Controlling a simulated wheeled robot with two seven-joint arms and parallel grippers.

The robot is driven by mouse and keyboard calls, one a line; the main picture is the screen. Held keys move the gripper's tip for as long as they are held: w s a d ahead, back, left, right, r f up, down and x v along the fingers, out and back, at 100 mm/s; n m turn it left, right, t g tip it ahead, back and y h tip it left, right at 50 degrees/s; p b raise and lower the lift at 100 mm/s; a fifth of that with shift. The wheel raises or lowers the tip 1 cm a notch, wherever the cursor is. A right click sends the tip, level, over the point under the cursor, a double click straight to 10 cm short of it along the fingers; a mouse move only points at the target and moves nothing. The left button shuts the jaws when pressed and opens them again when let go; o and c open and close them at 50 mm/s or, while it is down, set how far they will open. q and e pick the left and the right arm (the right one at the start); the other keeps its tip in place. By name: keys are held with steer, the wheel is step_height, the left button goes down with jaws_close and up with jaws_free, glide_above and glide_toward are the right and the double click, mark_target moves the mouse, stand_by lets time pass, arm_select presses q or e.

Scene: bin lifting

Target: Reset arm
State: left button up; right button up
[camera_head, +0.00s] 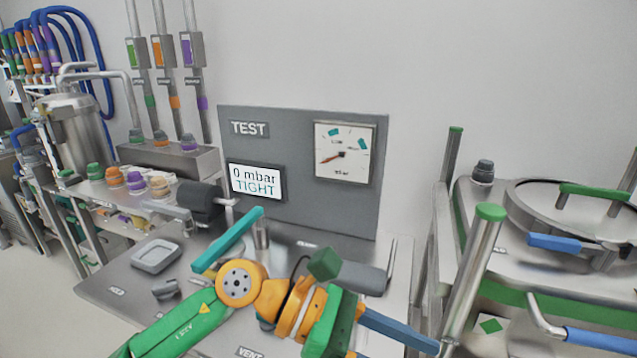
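An arm with a green link and orange joints, which appears to be my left arm, comes in from the lower left over the front of the test bench (110,291). My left gripper (335,315) seems to be the green end part at the bottom middle. A blue bar sticks out from it to the right. Its fingertips cannot be made out, so I cannot tell if it is open or shut. I see nothing clearly held. My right gripper is not in view.
A grey panel (290,140) behind carries a gauge (344,151) and a display (256,182) reading "0 mbar TIGHT". A grey tray (156,256) lies on the bench's left. At right stand a green-capped post (477,265) and a round-lidded vessel (530,210). Colored valves and pipes crowd the left.

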arm_select(q)
steer(key=w+a+r+n+t+h, duration=0.2)
steer(key=w+r+n+t+h, duration=0.3)
steer(key=r+n+t+h, duration=0.65)
steer(key=w+a+f+n+t+y, duration=0.25)
steer(key=n+t+y, duration=0.2)
steer(key=n, duration=0.45)
steer(key=w+a+f+n+t+y, duration=0.1)
steer(key=w+a+n+t+y, duration=0.25)
steer(key=n+t, duration=0.4)
steer(key=w+a+f+n+g+y, duration=0.1)
steer(key=a+f+n+g+y, duration=0.1)
steer(key=a+f+n+y, duration=0.7)
steer(key=w+a+f+n+g+y, duration=0.1)
steer(key=a+f+n+g+y, duration=0.1)
steer(key=a+f+n+y, duration=0.7)
steer(key=s+a+f+n+g, duration=0.1)
steer(key=s+f+n+g, duration=0.95)
steer(key=s+f, duration=1.05)
step_height(320, 180, down, 17)
steer(key=s+m+g+b, duration=0.2)
steer(key=g, duration=0.1)
steer(key=s+a+f+b, duration=0.1)
steer(key=s+a+f, duration=0.1)
steer(key=s+f, duration=1)
steer(key=shift+s+a+f+g+b, duration=0.2)
steer(key=shift+a+f+g+b, duration=0.05)
steer(key=shift+f+g+b, duration=0.2)
